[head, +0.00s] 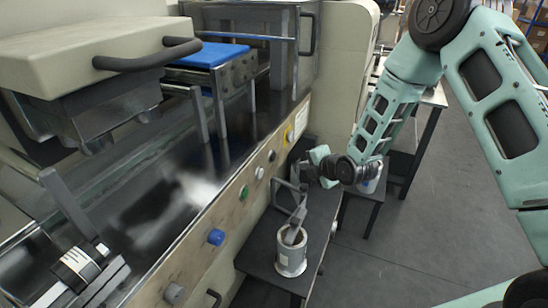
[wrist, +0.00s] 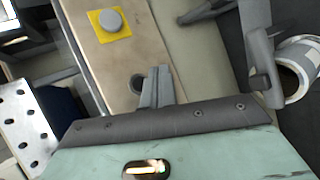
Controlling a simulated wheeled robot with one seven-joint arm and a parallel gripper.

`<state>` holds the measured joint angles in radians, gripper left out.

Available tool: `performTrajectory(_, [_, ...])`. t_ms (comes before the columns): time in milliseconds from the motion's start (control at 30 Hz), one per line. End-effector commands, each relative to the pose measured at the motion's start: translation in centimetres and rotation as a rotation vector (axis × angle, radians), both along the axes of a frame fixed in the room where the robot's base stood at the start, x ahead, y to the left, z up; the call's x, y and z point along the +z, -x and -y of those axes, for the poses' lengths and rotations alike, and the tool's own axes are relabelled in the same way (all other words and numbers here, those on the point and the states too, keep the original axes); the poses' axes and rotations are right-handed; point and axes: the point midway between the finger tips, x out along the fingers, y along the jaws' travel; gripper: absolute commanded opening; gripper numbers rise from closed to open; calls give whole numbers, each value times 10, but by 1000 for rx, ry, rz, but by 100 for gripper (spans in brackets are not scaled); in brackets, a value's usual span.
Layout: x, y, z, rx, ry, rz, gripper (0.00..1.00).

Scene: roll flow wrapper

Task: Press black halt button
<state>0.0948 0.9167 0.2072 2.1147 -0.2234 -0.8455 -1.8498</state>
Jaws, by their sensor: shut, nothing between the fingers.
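The black button (head: 272,155) is a small dark round knob on the beige front panel (head: 232,203) of the machine. It sits between the grey button on a yellow square (head: 288,133) and a white button (head: 259,173). In the wrist view a dark round shape, likely the black button (wrist: 136,84), is just left of my fingertips and partly covered by them. My gripper (wrist: 157,72) is shut and empty, its fingers reaching toward the panel. Whether they touch the button or panel cannot be told. In the head view my gripper is beside the panel, its fingertips hard to make out.
More buttons line the panel: green (head: 244,192), blue (head: 216,237) and grey (head: 174,293). A grey bracket (wrist: 262,65) and a white cylindrical container (head: 291,258) stand close by, right of the panel. Grey floor (head: 420,235) is open farther right.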

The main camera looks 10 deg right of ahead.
Motion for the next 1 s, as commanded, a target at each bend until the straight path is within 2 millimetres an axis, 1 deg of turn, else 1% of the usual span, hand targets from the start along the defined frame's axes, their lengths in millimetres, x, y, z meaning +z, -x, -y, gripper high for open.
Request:
performTrajectory(33, [1, -4, -8, 3, -1, 1, 0])
performTrajectory(200, [0, -19, -27, 3, -1, 0, 0])
performTrajectory(433, [-1, -34, -48, 3, 0, 1, 0])
performTrajectory(633, [0, -40, -56, 2, 0, 0, 0])
performTrajectory(1000, [0, -40, -57, 1, 0, 0, 0])
